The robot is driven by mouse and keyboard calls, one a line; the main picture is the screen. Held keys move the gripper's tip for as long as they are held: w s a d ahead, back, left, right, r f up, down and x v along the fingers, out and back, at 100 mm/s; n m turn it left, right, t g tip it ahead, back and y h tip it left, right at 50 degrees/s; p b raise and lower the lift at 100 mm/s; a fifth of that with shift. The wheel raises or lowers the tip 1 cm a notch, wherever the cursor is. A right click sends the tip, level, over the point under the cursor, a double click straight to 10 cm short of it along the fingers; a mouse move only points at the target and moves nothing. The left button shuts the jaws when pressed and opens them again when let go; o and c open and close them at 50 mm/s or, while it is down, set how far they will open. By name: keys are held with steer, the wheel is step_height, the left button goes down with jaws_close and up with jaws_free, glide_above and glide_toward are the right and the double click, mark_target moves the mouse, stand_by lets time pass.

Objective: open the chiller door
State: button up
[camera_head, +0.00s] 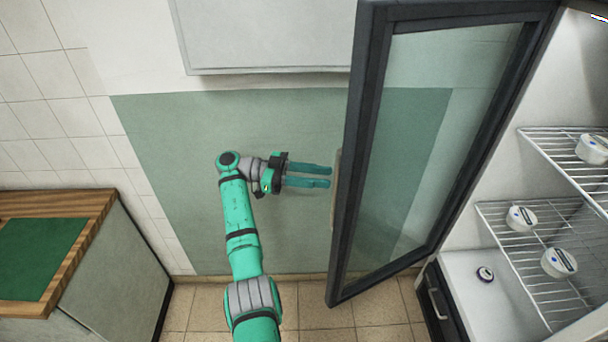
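The chiller door (357,150) has a dark frame with a glass pane and stands swung wide open, out to the left of the chiller (470,225). A light vertical handle (336,185) shows at the door's left edge. My gripper (330,176) points right, toward the handle. Its two teal fingers are parallel with a gap between them and nothing visible in the gap.
A wooden-topped counter (85,205) with a green mat (38,255) stands at left. Tiled floor (200,310) is clear between counter and door.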

steer(key=shift+w+a, duration=0.2)
steer(key=shift+a, duration=0.75)
steer(key=shift+w+a, duration=0.15)
steer(key=shift+a, duration=0.85)
steer(key=shift+w+a, duration=0.2)
steer(key=shift+a, duration=0.75)
steer(key=shift+s, duration=0.1)
